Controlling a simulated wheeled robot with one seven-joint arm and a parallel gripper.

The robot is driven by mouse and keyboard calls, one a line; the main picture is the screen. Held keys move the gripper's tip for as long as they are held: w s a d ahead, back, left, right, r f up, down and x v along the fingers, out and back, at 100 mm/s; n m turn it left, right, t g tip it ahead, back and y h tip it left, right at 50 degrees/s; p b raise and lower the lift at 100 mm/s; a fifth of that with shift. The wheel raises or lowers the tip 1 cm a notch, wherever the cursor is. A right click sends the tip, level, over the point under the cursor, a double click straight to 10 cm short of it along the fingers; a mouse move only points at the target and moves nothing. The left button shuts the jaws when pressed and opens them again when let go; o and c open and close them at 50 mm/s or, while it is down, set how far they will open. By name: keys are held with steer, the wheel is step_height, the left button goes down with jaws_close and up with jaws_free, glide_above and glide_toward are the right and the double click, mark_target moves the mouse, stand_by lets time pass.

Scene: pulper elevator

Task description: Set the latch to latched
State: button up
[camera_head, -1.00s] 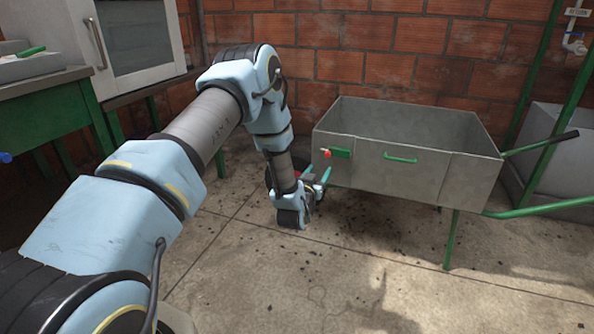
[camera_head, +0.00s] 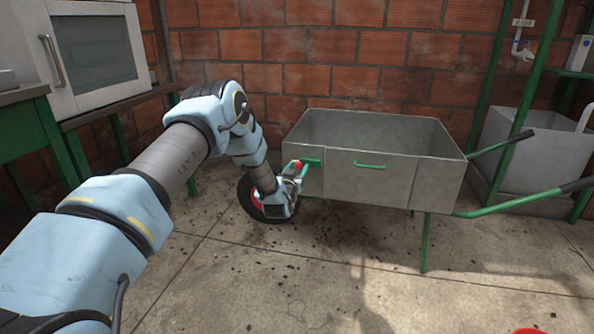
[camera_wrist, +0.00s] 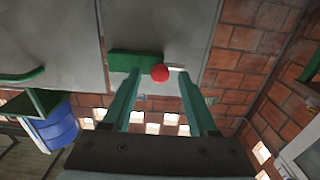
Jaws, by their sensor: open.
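The latch is a green block (camera_head: 314,162) with a red ball knob (camera_head: 297,164) on the left end of the grey metal cart's front panel (camera_head: 391,183). In the wrist view the green block (camera_wrist: 133,60) lies left of the red knob (camera_wrist: 160,73), and a short pale metal piece (camera_wrist: 177,69) shows just right of it. My gripper (camera_wrist: 160,80) is open, with one finger on each side of the knob. The left finger overlaps the green block. I cannot tell whether either finger touches the knob. In the head view my gripper (camera_head: 294,174) is close at the latch.
The cart has a wheel (camera_head: 250,203) behind my gripper, a green front handle (camera_head: 370,166) and green push bars at right. A brick wall (camera_head: 330,60) stands behind. A cabinet (camera_head: 95,55) is at left.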

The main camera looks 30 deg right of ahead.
jaws_close()
stand_by(0.4)
stand_by(1.0)
